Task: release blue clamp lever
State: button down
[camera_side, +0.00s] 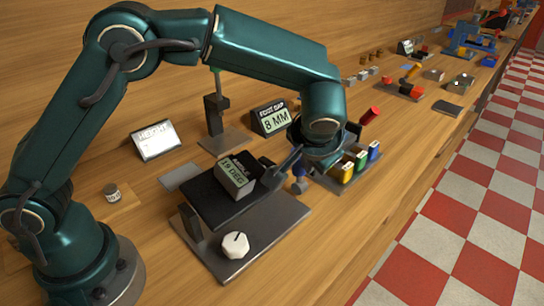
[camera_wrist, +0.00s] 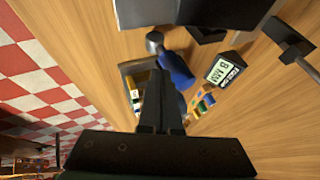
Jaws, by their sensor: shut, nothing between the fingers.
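The blue clamp lever (camera_wrist: 177,70) shows in the wrist view as a blue handle beside a grey rounded end, just past and to the right of my fingertips. In the side view a small dark blue piece (camera_side: 299,187) at the right edge of the fixture appears to be the same lever, partly hidden by my gripper. My gripper (camera_wrist: 157,75) is shut and empty, its black fingers together close to the lever. I cannot tell whether they touch it. In the side view my gripper (camera_side: 287,160) is low over the fixture's right side.
The fixture's grey base plate (camera_side: 275,232) carries a white knob (camera_side: 235,245) and a block marked 19 DEG (camera_side: 236,178). A FOOT GAP 8 MM sign (camera_side: 270,118) stands behind. Yellow, green and blue blocks (camera_side: 355,163) stand close to the right. A post (camera_side: 215,112) rises behind the fixture.

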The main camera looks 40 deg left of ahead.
jog(key=shift+a, duration=0.1)
jog(key=shift+a+r+n+h, duration=0.2)
jog(key=shift+a+n+h, duration=0.1)
jog(key=shift+a+h, duration=1.35)
jog(key=shift+a+y, duration=0.2)
jog(key=shift+y, duration=0.05)
jog(key=d+v, duration=0.2)
jog(key=v, duration=1)
jog(key=shift+d+r, duration=0.15)
jog(key=shift+d, duration=0.1)
